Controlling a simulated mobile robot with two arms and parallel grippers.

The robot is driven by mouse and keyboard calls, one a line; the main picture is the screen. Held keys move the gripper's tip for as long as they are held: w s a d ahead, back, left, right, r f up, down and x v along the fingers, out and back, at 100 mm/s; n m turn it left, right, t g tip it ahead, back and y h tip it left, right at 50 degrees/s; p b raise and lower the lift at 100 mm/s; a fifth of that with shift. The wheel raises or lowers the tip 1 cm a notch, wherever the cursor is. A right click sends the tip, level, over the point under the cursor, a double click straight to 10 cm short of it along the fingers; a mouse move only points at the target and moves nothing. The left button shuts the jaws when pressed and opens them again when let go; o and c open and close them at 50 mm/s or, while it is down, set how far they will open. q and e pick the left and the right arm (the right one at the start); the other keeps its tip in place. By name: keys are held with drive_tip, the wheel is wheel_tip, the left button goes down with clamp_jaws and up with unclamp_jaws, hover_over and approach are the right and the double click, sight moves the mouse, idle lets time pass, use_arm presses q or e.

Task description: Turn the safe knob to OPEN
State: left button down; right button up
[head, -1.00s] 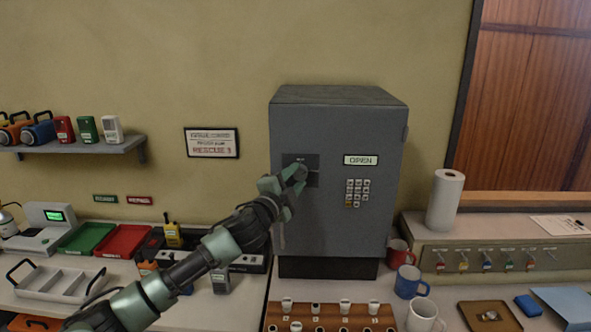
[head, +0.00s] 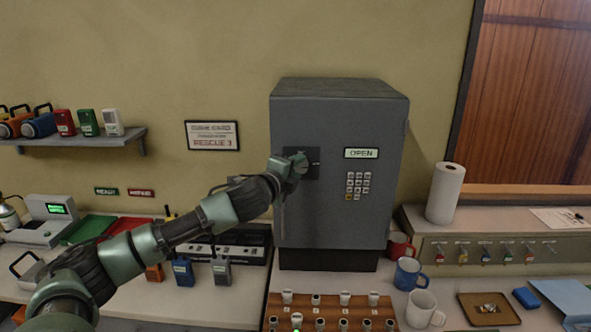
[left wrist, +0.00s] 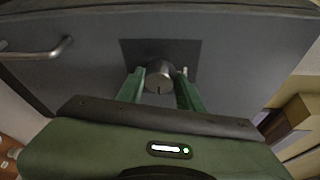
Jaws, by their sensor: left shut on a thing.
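The grey safe (head: 335,220) stands against the wall, its door closed. Its display (head: 361,153) reads OPEN above a keypad (head: 357,186). The round metal safe knob (left wrist: 159,78) sits on a dark square plate (left wrist: 190,48) and carries a dark mark at its lower edge in the left wrist view. My left gripper (left wrist: 160,88) is shut on the knob, with one green finger on each side. In the head view, my left gripper (head: 292,167) covers the knob. My right gripper is not in view.
A metal handle (left wrist: 38,50) sticks out from the safe door near the knob. Mugs (head: 408,278) stand at the safe's right, and a rack of small pieces (head: 330,312) lies in front. Radios (head: 183,270) stand below my left arm.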

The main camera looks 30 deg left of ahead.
use_arm(q)
drive_tip(key=shift+f, duration=0.1)
drive_tip(key=c, duration=0.9)
unclamp_jaws()
drive_tip(key=shift+s+d, duration=0.1)
drive_tip(key=shift+s, duration=0.15)
drive_tip(key=b+v, duration=0.4)
drive_tip(key=v, duration=0.3)
drive_tip(key=shift+s, duration=0.1)
